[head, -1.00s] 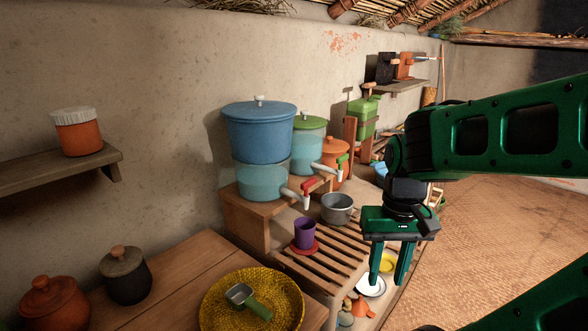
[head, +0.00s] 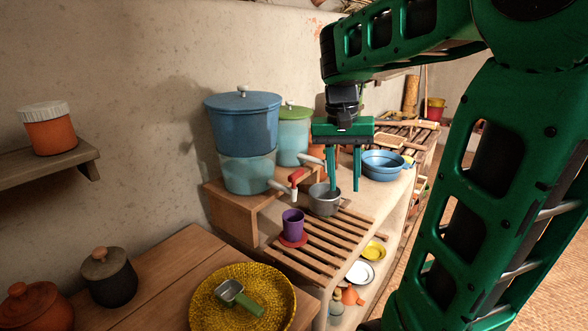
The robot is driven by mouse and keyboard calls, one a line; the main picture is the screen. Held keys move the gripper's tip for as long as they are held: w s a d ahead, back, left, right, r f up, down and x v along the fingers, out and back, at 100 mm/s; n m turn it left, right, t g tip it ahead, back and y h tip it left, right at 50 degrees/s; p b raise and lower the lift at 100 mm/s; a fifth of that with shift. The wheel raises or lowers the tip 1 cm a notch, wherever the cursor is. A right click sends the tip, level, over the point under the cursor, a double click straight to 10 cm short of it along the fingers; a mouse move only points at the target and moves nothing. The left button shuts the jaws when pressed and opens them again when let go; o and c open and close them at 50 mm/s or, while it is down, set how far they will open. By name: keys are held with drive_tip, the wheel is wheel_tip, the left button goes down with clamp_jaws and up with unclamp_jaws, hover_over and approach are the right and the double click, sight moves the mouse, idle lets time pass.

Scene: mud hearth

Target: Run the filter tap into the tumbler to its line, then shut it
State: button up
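The water filter (head: 241,125) has a blue top and lid over a clear bluish lower tank, and stands on a wooden stand. Its white tap with a red lever (head: 296,175) points out over the slatted rack. A purple tumbler (head: 292,224) stands upright on a red coaster (head: 292,241) below the spout. No stream shows; the tumbler's line and inside cannot be made out. My gripper (head: 345,190) is open and empty, fingers down, to the right of the tap and in front of or above the grey pot.
The grey pot (head: 325,202) sits on the slatted rack (head: 340,228) right of the tumbler. A green-lidded filter (head: 293,140) stands behind. A blue basin (head: 382,165) is further right. A yellow woven tray (head: 205,303) with a green-handled scoop (head: 238,297) lies in front.

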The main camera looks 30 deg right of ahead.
sight(296, 172)
drive_tip(key=w+r+m+y, duration=0.1)
drive_tip(key=w+r+m, duration=0.15)
drive_tip(key=w, duration=0.75)
drive_tip(key=w+r+m, duration=0.2)
drive_tip(key=w+r, duration=0.1)
drive_tip(key=w, duration=0.7)
drive_tip(key=shift+t, duration=0.3)
drive_tip(key=f, duration=1.1)
drive_tip(key=shift+w+f, duration=0.15)
drive_tip(key=shift+w, duration=0.05)
